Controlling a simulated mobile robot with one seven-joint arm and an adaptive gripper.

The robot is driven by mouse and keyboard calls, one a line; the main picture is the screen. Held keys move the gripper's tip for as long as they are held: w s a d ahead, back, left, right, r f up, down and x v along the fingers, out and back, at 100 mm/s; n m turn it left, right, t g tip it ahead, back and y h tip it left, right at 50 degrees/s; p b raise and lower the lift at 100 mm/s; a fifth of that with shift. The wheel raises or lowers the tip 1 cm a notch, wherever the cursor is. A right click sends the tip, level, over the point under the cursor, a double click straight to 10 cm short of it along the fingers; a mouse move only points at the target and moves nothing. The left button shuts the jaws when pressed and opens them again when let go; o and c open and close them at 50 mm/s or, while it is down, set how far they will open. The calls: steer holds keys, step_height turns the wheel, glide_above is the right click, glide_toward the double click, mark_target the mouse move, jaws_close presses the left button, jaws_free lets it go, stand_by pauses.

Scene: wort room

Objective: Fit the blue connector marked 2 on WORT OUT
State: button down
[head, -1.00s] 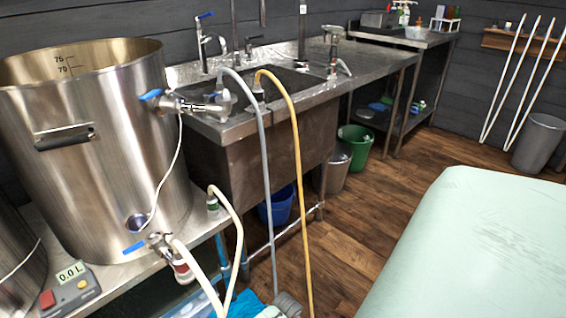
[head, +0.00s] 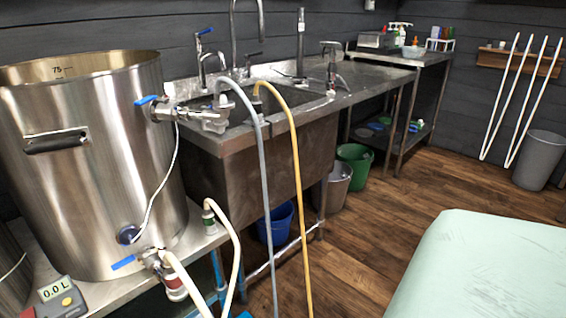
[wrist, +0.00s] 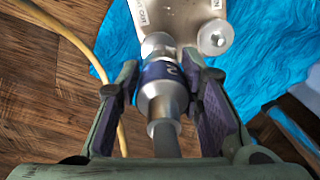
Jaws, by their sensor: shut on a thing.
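In the wrist view my gripper (wrist: 167,100) is shut on the blue-banded connector (wrist: 158,76), which bears a 2. A grey hose runs from its near end. Straight beyond it is a metal plate (wrist: 185,22) with two ports. The left port (wrist: 158,44) is beside lettering ending in "OUT"; the connector's front is in line with it and very close or touching. I cannot tell whether it is seated. The right port (wrist: 214,37) is bare, its label cut off. The head view shows neither my gripper nor this plate.
Blue rippled material (wrist: 262,50) lies behind the plate. A yellow hose (wrist: 88,50) passes at left. In the head view, a steel kettle (head: 95,190) with valves stands left of the sink (head: 245,165); grey (head: 262,190) and yellow hoses (head: 297,190) hang in front. Wooden floor (head: 370,220) is open.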

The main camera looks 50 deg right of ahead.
steer(key=shift+f+b, duration=1.15)
steer(key=shift+f, duration=0.8)
steer(key=shift+f, duration=0.15)
steer(key=c, duration=1)
jaws_free()
steer(key=shift+c, duration=0.2)
steer(key=r, duration=1.2)
steer(key=shift+s, duration=0.25)
